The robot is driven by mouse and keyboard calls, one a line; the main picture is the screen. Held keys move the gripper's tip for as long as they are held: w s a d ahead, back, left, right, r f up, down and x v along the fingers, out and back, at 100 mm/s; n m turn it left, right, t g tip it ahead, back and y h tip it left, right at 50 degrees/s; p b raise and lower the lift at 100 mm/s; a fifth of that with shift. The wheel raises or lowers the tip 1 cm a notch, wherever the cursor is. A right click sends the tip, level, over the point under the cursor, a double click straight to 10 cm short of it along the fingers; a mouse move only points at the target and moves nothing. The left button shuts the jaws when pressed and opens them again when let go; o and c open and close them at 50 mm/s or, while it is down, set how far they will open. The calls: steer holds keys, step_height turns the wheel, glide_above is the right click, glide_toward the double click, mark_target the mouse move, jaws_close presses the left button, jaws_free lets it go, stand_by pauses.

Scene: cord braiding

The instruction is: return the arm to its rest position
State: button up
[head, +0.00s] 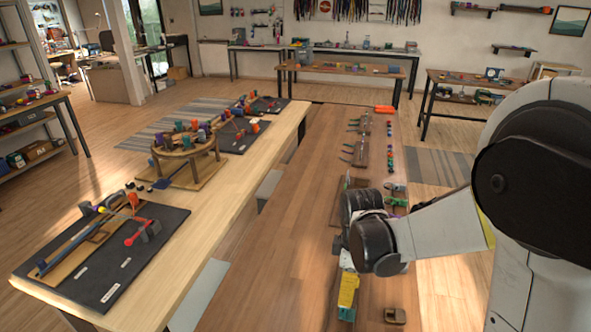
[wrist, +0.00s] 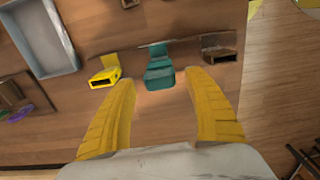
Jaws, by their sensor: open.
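My gripper (wrist: 162,115) shows in the wrist view with two ribbed yellow fingers spread wide apart and nothing between them. It is above the brown wooden table (wrist: 120,22). A teal block-like piece (wrist: 159,70) lies just beyond the gap between the fingertips, apart from them. A yellow piece with a dark opening (wrist: 104,77) lies left of it, and a brown piece (wrist: 219,48) lies to its right. In the head view my arm reaches in from the right over the table (head: 290,225), and the wrist hides part of the tabletop.
A grey tray (wrist: 73,62) lies at the upper left in the wrist view. In the head view a pale workbench (head: 190,225) on the left holds a round wooden stand (head: 157,150) and a dark board (head: 165,218). Several small coloured pieces line the table's right side. The table's left part is clear.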

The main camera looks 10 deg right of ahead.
steer(key=s+r+m+t+b, duration=0.1)
steer(key=s+r+m+t, duration=0.6)
steer(key=s+r+m, duration=0.4)
step_height(320, 180, up, 3)
steer(key=shift+r+m, duration=0.2)
steer(key=shift+m, duration=1)
